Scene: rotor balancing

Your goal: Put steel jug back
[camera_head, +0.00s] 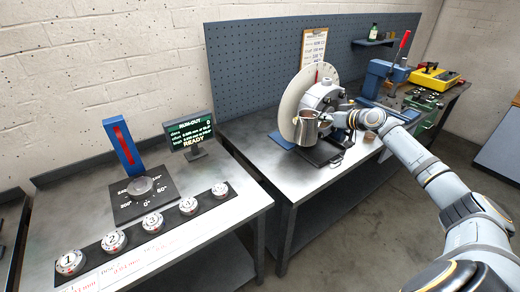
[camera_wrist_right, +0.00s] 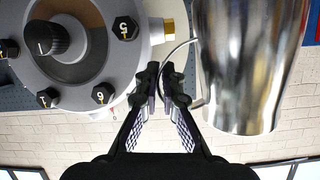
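The steel jug (camera_head: 306,129) is a shiny metal vessel in front of the rotor machine's pale disc. In the right wrist view, the jug (camera_wrist_right: 248,65) fills the right side, and its thin wire handle reaches to my fingers. My right gripper (camera_head: 331,121) is at the handle side of the jug. In the wrist view, the right gripper's fingertips (camera_wrist_right: 166,88) are close together with the handle between them. The jug looks about upright and seems to be off the table; its base is hard to make out. My left gripper is not in view.
The rotor machine (camera_wrist_right: 90,50) with numbered bolts and a brass fitting is close beside the jug. A small dark tray (camera_head: 322,152) lies below. The left table holds a screen (camera_head: 188,133) and several numbered round weights. The right bench (camera_head: 462,90) carries tools.

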